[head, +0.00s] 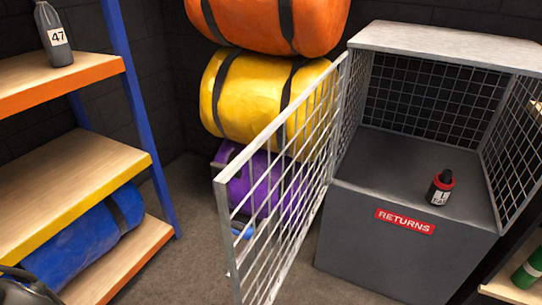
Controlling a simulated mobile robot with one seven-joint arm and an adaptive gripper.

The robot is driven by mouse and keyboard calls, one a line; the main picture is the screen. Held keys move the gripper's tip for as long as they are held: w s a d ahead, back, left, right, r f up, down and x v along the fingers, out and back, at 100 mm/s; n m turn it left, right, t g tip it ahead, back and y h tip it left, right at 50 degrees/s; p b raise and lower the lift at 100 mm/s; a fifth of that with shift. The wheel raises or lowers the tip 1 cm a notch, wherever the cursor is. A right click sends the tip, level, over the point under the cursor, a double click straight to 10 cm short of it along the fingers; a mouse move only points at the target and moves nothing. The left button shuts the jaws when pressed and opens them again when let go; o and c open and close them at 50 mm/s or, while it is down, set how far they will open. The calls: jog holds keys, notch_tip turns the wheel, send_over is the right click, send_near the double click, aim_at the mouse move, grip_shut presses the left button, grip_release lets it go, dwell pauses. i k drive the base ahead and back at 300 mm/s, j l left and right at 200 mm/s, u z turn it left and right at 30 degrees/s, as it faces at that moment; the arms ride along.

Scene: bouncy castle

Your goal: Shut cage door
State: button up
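The cage door (279,174) is a pale metal mesh panel. It stands wide open, swung out toward me from the left front edge of the cage. Its free edge is nearest me, and its bottom runs out of the picture. A small blue piece (242,231) shows near that free edge; I cannot tell whether it is a handle on the door or something behind it. The cage (430,40) has a grey top, mesh walls and an open front. A dark, rounded part in the bottom left corner may be my gripper or arm; its fingertips are not clear.
Orange (265,22), yellow (222,92) and purple (240,185) rolls are stacked behind the door. A shelf (75,195) stands left. Floor (190,235) between shelf and door is clear.

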aim_at(239, 272)
jog(key=i+j, duration=0.2)
jog(key=j, duration=0.2)
jog(key=i+j, duration=0.2)
jog(key=j, duration=0.15)
jog(key=i+j, duration=0.25)
jog(key=j, duration=0.15)
jog(key=i+j+z, duration=0.1)
jog(key=j+z, duration=0.15)
jog(key=z, duration=0.25)
jog(key=i+j+z, duration=0.1)
jog(key=j+z, duration=0.25)
jog(key=z, duration=0.7)
jog(key=k+j+z, duration=0.15)
jog(key=k+j, duration=0.6)
